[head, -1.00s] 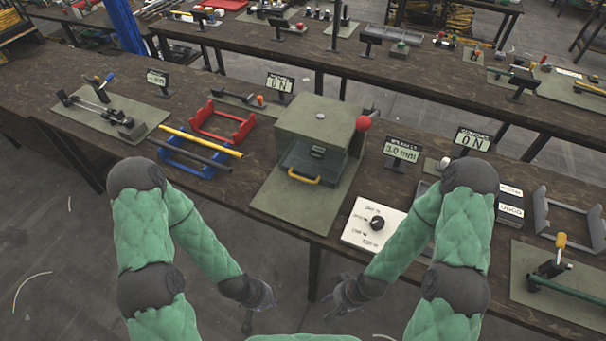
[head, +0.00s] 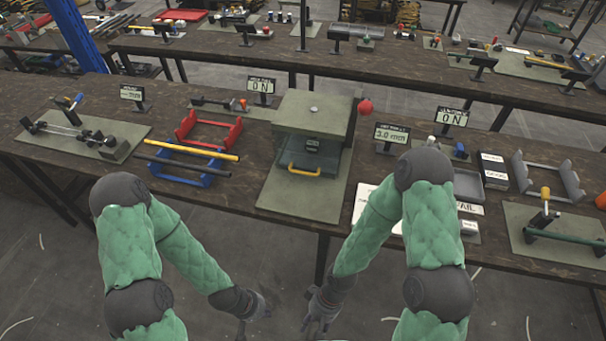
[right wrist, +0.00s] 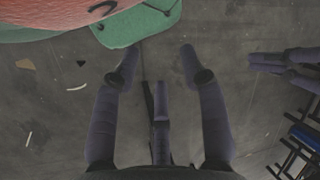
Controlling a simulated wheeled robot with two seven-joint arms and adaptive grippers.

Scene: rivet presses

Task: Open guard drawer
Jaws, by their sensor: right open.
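The rivet press is a grey-green box (head: 313,113) on a base plate on the bench. Its guard drawer (head: 308,153) is at the front, with a yellow handle (head: 304,170); it looks closed. A red ball knob (head: 365,107) is on the press's right side. My left gripper (head: 256,304) hangs below the bench's front edge, left of the press; its jaw state is unclear. My right gripper (head: 318,318) hangs in front of the bench, below the press. In the right wrist view its fingers (right wrist: 157,75) are apart and empty above the floor.
Left of the press are a red cradle (head: 209,130) and a blue cradle (head: 190,165) with rods. A "3.0 mm" display (head: 391,134) and an "ON" display (head: 451,118) stand to the right. My right arm partly covers a white dial panel (head: 362,203). The bench edge lies between my grippers and the press.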

